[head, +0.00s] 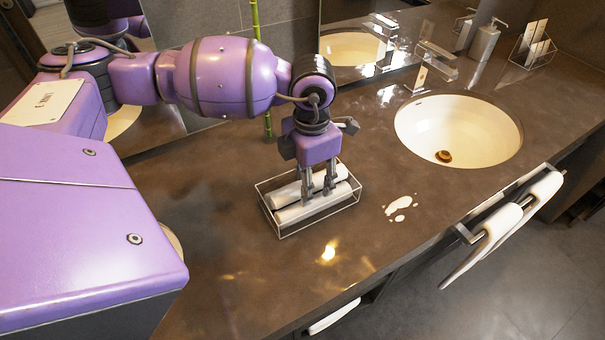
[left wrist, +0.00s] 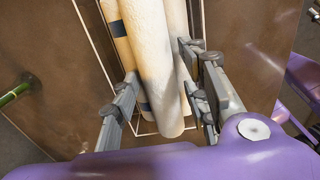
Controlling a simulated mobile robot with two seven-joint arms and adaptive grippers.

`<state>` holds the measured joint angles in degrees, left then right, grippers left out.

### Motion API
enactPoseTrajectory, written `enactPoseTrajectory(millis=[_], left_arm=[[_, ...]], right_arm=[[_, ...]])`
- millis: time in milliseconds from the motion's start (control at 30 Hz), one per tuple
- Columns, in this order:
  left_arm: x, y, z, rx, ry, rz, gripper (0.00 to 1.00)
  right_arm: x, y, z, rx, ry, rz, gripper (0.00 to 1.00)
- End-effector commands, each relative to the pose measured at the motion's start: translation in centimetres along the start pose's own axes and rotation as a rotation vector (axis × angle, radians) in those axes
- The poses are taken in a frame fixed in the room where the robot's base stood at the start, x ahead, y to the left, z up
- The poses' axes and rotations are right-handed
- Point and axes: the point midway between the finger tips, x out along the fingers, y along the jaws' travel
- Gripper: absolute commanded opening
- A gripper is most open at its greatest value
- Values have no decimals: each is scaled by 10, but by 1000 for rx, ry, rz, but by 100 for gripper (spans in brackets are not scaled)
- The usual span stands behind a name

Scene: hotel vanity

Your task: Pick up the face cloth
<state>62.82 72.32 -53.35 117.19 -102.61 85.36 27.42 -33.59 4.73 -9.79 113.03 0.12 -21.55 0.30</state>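Rolled white face cloths (head: 315,203) lie side by side in a clear, thin-edged tray (head: 283,235) on the counter. My left gripper (head: 319,195) points down into this tray, its fingers apart. In the left wrist view, the nearest white roll (left wrist: 155,65) lies lengthwise between the fingers of the left gripper (left wrist: 160,75). Other rolls show beside and below it, one with a dark band. The fingers stand on either side of the near roll; I see no clear grip on it. My right gripper is not in view.
A white sink (head: 458,130) with a faucet (head: 436,62) is to the right. A white spill (head: 400,208) lies right of the tray. A towel bar with white towels (head: 505,225) runs along the front edge. A green stalk (head: 256,30) stands behind my arm.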

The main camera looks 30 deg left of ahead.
Motion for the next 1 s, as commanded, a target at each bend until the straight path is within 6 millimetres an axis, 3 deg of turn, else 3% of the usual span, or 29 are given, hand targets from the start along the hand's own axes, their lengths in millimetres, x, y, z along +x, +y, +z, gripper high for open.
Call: enactPoseTrajectory(millis=[167, 567, 733, 1000], left_arm=[[-1, 0, 1, 0, -1, 0, 15], [-11, 0, 2, 0, -4, 0, 15], [-36, -1, 2, 3, -6, 1, 15], [-95, -53, 4, 10, -9, 1, 15]], right_arm=[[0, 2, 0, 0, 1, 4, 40], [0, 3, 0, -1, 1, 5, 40], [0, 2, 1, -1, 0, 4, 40], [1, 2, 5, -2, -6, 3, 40]])
